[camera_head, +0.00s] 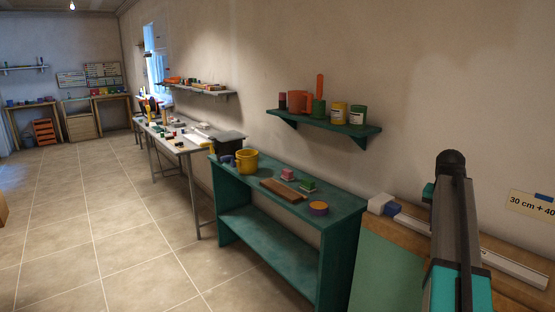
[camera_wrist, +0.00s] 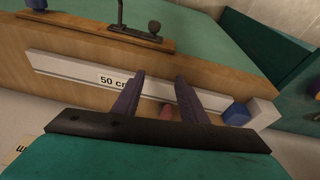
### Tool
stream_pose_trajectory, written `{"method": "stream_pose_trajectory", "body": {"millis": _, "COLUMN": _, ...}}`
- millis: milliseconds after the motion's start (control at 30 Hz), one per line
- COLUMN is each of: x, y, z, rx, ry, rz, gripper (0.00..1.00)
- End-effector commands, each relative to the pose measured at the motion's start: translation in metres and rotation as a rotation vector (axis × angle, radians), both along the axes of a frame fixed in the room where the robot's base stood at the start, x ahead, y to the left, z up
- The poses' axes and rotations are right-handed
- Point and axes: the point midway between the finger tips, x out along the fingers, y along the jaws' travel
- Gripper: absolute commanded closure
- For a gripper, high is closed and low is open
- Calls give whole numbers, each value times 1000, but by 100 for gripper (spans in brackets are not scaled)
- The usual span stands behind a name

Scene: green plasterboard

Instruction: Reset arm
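My gripper (camera_wrist: 160,78) shows in the wrist view with its two dark purple fingers spread apart. It is open, and no object is clearly held between the fingers. Beyond the fingers is a wooden surface (camera_wrist: 70,87) with a white strip (camera_wrist: 75,70) marked "50 c…", partly covered by a finger. In the head view my arm rises at the right; my gripper's fingers are not visible there.
A blue block (camera_wrist: 236,114) and white block (camera_wrist: 262,112) sit at the strip's right end. A dark fixture (camera_wrist: 135,34) stands beyond. In the head view, a green bench (camera_head: 340,207) with a yellow bucket (camera_head: 247,161) and a loaded wall shelf (camera_head: 325,125) stand left of my arm. The tiled floor is open.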

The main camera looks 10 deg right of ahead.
Motion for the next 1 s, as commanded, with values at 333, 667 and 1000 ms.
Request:
{"method": "stream_pose_trajectory", "body": {"millis": 333, "x": 18, "y": 77, "z": -123, "rx": 79, "ry": 133, "rz": 99, "gripper": 61}}
{"method": "stream_pose_trajectory", "body": {"millis": 667, "x": 8, "y": 151, "z": -230, "rx": 140, "ry": 250, "rz": 189, "gripper": 61}}
{"method": "stream_pose_trajectory", "body": {"millis": 1000, "x": -26, "y": 225, "z": -332, "rx": 193, "ry": 365, "rz": 287, "gripper": 61}}
